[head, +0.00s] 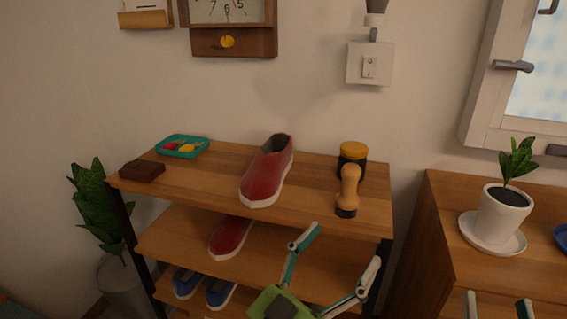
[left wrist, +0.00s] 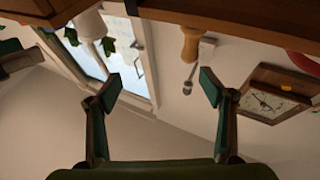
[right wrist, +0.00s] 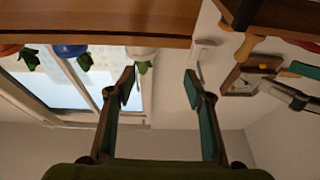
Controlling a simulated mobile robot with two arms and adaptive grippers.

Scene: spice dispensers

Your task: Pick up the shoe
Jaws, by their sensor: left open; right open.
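A red shoe (head: 268,172) with a white sole rests on the top board of the wooden rack, toe toward the front. A second red shoe (head: 230,238) is on the board below, its rear hidden by the top board. A pair of blue shoes (head: 203,288) sits lower still. My left gripper (head: 343,246) is open and empty, in front of the rack and to the right of the red shoes. In the left wrist view, it (left wrist: 160,88) has nothing between its fingers. My right gripper (head: 498,300) is open at the bottom right, in front of the cabinet; it also shows empty in the right wrist view (right wrist: 160,82).
The rack top (head: 220,168) also bears a wooden-handled brush (head: 348,188), a yellow-lidded jar (head: 352,160), a teal tray (head: 183,146) and a brown block (head: 142,171). A cabinet (head: 440,225) with a potted plant (head: 502,210) stands at right. A floor plant (head: 98,205) stands left.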

